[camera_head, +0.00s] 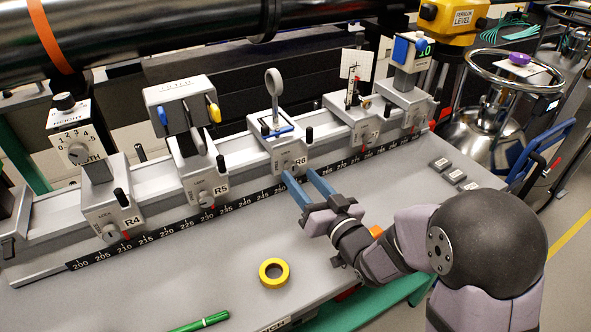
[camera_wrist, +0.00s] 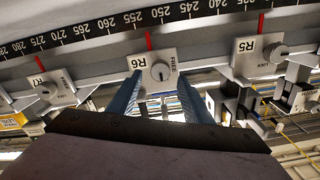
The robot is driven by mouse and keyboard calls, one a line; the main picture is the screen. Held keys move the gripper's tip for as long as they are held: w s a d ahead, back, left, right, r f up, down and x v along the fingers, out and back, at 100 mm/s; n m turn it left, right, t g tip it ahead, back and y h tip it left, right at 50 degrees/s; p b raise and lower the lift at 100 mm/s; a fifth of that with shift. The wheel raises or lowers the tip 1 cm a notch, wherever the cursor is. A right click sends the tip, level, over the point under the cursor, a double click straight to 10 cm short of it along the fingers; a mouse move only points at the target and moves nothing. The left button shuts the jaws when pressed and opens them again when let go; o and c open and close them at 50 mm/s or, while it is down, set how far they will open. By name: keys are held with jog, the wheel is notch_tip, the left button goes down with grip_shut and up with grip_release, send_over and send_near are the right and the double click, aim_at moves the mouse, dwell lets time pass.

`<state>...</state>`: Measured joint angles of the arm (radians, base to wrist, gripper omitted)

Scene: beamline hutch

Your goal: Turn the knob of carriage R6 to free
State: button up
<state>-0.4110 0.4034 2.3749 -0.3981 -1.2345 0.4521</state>
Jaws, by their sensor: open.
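Carriage R6 (camera_head: 270,141) is a pale grey block on the rail, with a ring on a post on top. Its small round grey knob (camera_head: 287,167) is on the front face beside the R6 label. In the wrist view the knob (camera_wrist: 160,71) has a dark mark, with lettering at its right; I cannot tell its setting. My gripper (camera_head: 299,174) is open, its two blue fingers pointing at the front of R6. In the wrist view the fingers (camera_wrist: 159,92) stand either side of the knob's line, apart from it, with nothing between them.
Carriage R5 (camera_head: 202,180) and carriage R4 (camera_head: 110,207) stand to the left on the rail, with more carriages to the right. A black scale strip (camera_head: 240,203) runs along the front. Yellow tape (camera_head: 273,272) and a green pen (camera_head: 200,323) lie on the bench.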

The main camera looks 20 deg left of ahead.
aim_at(294, 169)
jog(key=shift+x, duration=1.8)
